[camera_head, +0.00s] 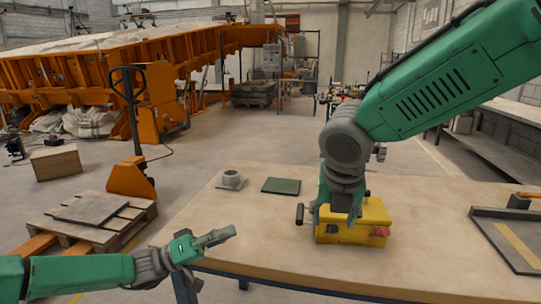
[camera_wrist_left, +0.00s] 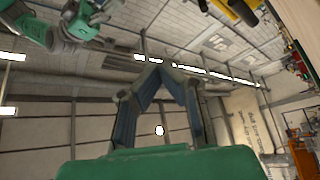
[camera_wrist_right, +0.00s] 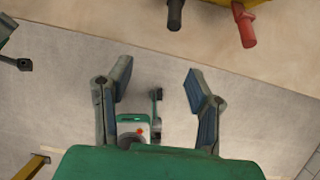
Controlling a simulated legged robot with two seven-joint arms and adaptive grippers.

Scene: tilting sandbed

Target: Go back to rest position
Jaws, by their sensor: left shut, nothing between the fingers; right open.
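My left gripper (camera_head: 217,237) is at the front left of the table in the head view, its fingers pointing right. In the left wrist view its fingertips (camera_wrist_left: 159,70) meet, with nothing between them. My right arm comes down from the upper right, and its gripper (camera_head: 335,213) is low by the yellow box (camera_head: 350,232), partly in front of it. In the right wrist view the gripper (camera_wrist_right: 158,80) is open and empty. The yellow box (camera_wrist_right: 218,3) with a red knob and a dark one shows beyond its fingertips.
The wooden table (camera_head: 270,225) also holds a grey round part (camera_head: 231,181), a flat green plate (camera_head: 281,186) and a dark tray (camera_head: 510,240) at the right. A pallet jack (camera_head: 130,178) and a pallet (camera_head: 90,222) stand left of the table.

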